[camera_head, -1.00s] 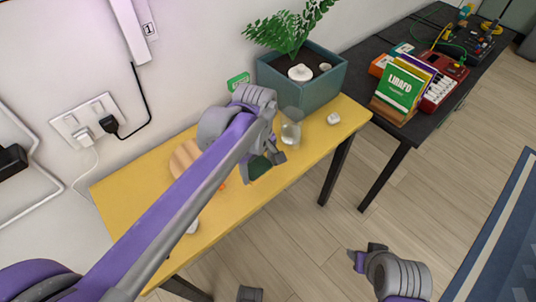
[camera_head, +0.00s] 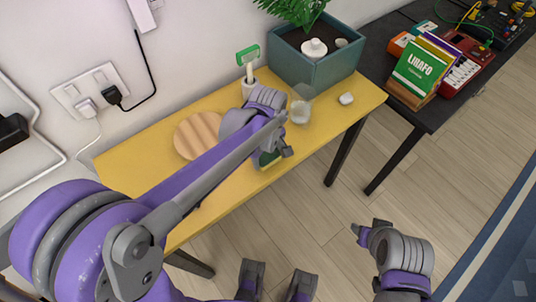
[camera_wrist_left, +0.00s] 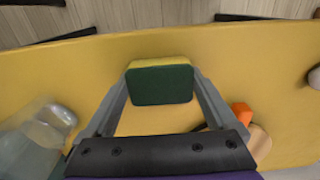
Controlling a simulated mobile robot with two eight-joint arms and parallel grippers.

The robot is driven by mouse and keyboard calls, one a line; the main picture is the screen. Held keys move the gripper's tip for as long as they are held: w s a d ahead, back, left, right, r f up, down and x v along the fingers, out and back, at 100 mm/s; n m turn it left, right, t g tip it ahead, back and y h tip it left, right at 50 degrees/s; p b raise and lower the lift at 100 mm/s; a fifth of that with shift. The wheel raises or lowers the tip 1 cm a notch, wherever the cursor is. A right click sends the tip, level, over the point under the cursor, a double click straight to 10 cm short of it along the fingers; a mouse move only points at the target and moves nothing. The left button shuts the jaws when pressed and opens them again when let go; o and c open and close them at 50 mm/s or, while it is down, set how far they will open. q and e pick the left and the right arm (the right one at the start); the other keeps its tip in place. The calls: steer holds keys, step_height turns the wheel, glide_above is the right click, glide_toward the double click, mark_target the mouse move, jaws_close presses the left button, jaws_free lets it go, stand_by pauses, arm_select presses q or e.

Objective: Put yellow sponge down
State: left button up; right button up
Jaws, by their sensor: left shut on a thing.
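The sponge (camera_wrist_left: 160,82), yellow with a dark green side, is between the fingertips of my left gripper (camera_wrist_left: 158,88) in the left wrist view. My left gripper is shut on it. In the head view the sponge (camera_head: 269,160) shows partly behind my left gripper (camera_head: 283,152), over the front part of the yellow table (camera_head: 222,192). I cannot tell whether it touches the tabletop. My right gripper (camera_head: 368,232) is over the floor in front of the table, and its jaw opening is unclear.
A clear glass vessel (camera_head: 300,110) and a small white object (camera_head: 346,98) stand right of my left gripper. A round wooden board (camera_head: 196,134) lies to the left. A planter (camera_head: 322,66) and a green-topped holder (camera_head: 249,62) are behind. An orange block (camera_wrist_left: 242,112) is near the gripper.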

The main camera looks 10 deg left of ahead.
arm_select(q)
steer(key=shift+f, duration=0.2)
steer(key=o, duration=0.8)
steer(key=shift+o, duration=0.2)
